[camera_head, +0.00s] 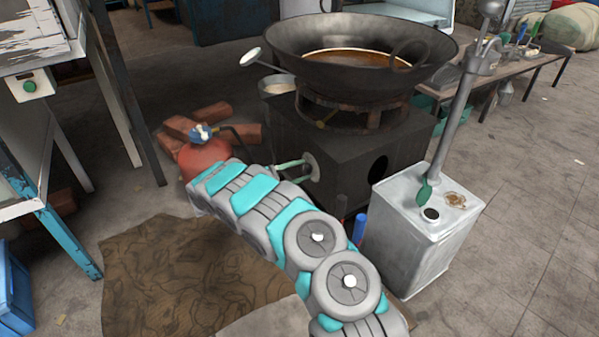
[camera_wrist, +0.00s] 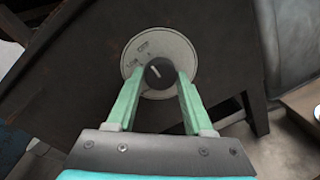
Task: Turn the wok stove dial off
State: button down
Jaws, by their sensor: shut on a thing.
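The dial (camera_wrist: 158,73) is a dark round knob with a pale mark, on a light round plate (camera_wrist: 180,48) with small markings. The plate is fixed to the dark side of the wok stove (camera_head: 335,140); it also shows in the head view (camera_head: 311,166). My gripper (camera_wrist: 160,78) has its two green fingers on either side of the dial, shut on it. In the head view the gripper's green fingers (camera_head: 290,165) reach the plate, and the dial itself is hidden. A large black wok (camera_head: 350,45) with brown liquid sits on the stove.
A red gas cylinder (camera_head: 204,157) and bricks (camera_head: 210,115) are left of the stove. A metal can (camera_head: 415,225) and a blue cylinder (camera_head: 359,228) stand right of my arm. A brown mat (camera_head: 150,270) lies on the floor at left.

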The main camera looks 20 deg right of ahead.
jog(key=shift+c, duration=1.4)
grip_release()
jog(key=s+a, duration=0.1)
jog(key=a, duration=0.6)
jog(key=shift+a+r+p, duration=0.15)
jog(key=shift+a+p, duration=0.2)
jog(key=shift+p, duration=0.1)
jog(key=shift+s+a, duration=0.1)
jog(key=shift+a, duration=0.05)
